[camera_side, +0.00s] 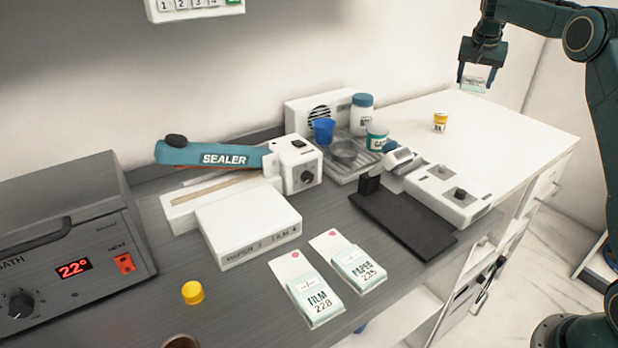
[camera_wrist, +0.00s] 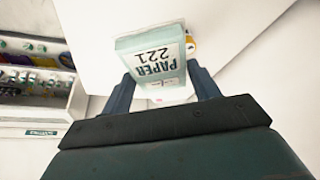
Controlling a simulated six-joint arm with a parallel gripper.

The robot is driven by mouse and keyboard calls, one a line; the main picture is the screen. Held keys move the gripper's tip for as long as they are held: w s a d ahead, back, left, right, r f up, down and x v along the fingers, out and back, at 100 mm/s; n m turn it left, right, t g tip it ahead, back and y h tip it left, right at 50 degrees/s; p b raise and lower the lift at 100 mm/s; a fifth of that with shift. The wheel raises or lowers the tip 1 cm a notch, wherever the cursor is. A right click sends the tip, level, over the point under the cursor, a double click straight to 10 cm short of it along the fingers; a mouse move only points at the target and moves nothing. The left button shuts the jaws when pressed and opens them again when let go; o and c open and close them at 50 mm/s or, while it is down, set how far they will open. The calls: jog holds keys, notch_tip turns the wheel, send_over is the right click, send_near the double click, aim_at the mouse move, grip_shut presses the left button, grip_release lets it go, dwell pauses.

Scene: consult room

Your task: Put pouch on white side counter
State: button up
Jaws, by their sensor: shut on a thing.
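My gripper (camera_side: 474,77) is at the upper right in the side view, above the far part of the white side counter (camera_side: 490,125). It is shut on a small pale green and white pouch (camera_side: 474,84). In the wrist view the pouch (camera_wrist: 152,62) reads "PAPER 221" and sits between the two fingers of my gripper (camera_wrist: 160,88). The white counter (camera_wrist: 235,25) shows behind and below it. The pouch is held in the air, apart from the counter top.
A small yellow-capped jar (camera_side: 440,121) stands on the white counter, and its edge shows beside the pouch in the wrist view (camera_wrist: 191,45). The rest of that counter top is mostly clear. Pouches marked FILM (camera_side: 317,300) and PAPER (camera_side: 359,268) lie on cards on the grey bench.

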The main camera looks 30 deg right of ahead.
jog(key=m, duration=0.2)
send_over(494, 151)
jog(key=a, duration=0.1)
jog(key=shift+g, duration=0.3)
notch_tip(494, 151, down, 16)
jog(key=shift+s+r, duration=0.1)
jog(key=shift+s, duration=0.05)
jog(key=shift+f, duration=2.2)
jog(key=shift+a+f, duration=0.1)
jog(key=shift+f, duration=0.05)
jog(key=o, duration=1)
jog(key=shift+c, duration=0.2)
jog(key=shift+s, duration=0.1)
